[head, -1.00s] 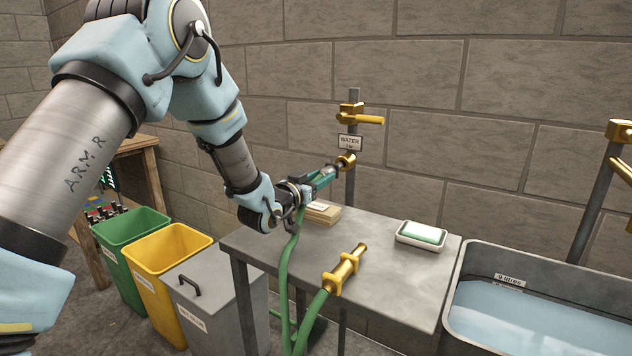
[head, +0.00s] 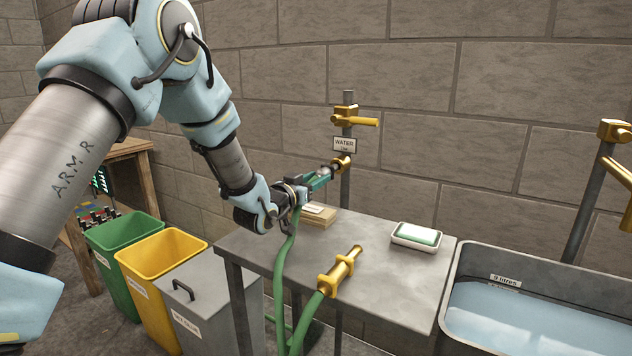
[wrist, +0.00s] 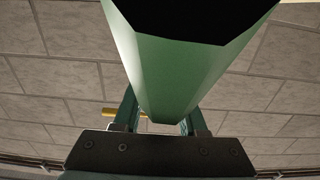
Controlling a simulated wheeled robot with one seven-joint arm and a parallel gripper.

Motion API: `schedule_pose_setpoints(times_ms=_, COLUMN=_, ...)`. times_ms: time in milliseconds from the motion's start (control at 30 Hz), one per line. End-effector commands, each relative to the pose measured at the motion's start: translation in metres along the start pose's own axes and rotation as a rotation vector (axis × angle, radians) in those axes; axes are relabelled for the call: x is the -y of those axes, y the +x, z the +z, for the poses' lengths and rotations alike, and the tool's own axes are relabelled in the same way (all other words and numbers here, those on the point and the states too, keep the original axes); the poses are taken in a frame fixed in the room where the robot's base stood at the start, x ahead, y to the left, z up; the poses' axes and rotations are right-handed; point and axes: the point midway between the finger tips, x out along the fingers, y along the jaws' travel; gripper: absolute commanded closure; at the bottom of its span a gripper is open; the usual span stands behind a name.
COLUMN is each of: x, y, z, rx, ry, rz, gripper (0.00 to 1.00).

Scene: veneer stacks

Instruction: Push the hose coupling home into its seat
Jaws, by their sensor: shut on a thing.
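My gripper (head: 320,178) is shut on the green hose coupling (wrist: 165,75), which shows large between the two teal fingers in the wrist view. In the head view the coupling's front end points up and right at the lower brass fitting (head: 341,162) on the water standpipe, its seat. The front end is at or very close to the fitting's mouth. I cannot tell whether they touch or how deep it sits. The fingers and coupling hide the mouth in the wrist view. The green hose (head: 283,262) hangs down from the gripper.
A brass nozzle (head: 340,272) on a hose lies at the grey table's (head: 390,285) front. A soap dish (head: 416,236) and a stack of thin boards (head: 316,217) are on the table. A water trough (head: 450,300) stands right, bins (head: 160,250) left. A brass tap (head: 347,117) is above the fitting.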

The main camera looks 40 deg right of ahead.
Motion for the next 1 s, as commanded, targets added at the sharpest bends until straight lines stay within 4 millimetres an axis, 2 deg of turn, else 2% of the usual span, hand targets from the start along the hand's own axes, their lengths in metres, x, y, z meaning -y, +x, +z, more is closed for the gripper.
schedule_pose_setpoints(times_ms=467, x=0.000, y=0.001, z=0.000, rx=-0.001, ry=0.000, rz=0.000, gripper=1.00)
schedule_pose_setpoints(times_ms=1000, x=0.000, y=0.013, z=0.000, rx=-0.001, ry=0.000, rz=0.000, gripper=1.00)
